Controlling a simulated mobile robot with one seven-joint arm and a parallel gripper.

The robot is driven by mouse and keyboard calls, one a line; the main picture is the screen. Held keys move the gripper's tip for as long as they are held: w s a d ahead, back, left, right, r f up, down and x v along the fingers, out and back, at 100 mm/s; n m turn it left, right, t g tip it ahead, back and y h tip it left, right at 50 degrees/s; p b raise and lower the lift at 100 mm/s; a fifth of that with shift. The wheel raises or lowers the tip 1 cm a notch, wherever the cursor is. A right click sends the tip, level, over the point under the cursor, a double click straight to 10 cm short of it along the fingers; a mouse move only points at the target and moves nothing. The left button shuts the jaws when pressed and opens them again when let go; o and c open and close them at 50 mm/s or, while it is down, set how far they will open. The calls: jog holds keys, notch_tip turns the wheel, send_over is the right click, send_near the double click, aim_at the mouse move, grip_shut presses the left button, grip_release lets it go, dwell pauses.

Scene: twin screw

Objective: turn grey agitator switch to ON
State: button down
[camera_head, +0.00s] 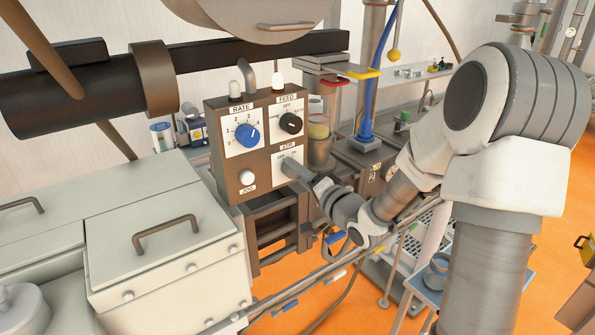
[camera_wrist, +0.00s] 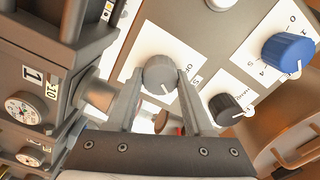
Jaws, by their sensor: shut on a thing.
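The grey agitator switch (camera_wrist: 159,72) is a round grey knob with a white pointer line, on a white plate in the wrist view. My gripper (camera_wrist: 160,80) has one finger on each side of the knob and is shut on it.
The panel also carries a blue RATE knob (camera_head: 247,135), a black FEED knob (camera_head: 290,123) and a white JOG button (camera_head: 247,178). In the wrist view, dark equipment with gauges (camera_wrist: 22,108) stands close on the left. A pale lidded machine (camera_head: 170,250) is left of the panel.

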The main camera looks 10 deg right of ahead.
jog(key=shift+c, duration=1.5)
grip_release()
jog(key=b+v, duration=1)
jog(key=v, duration=0.7)
jog(key=shift+s, duration=0.2)
jog(key=shift+d+f, duration=0.1)
jog(key=shift+d, duration=0.05)
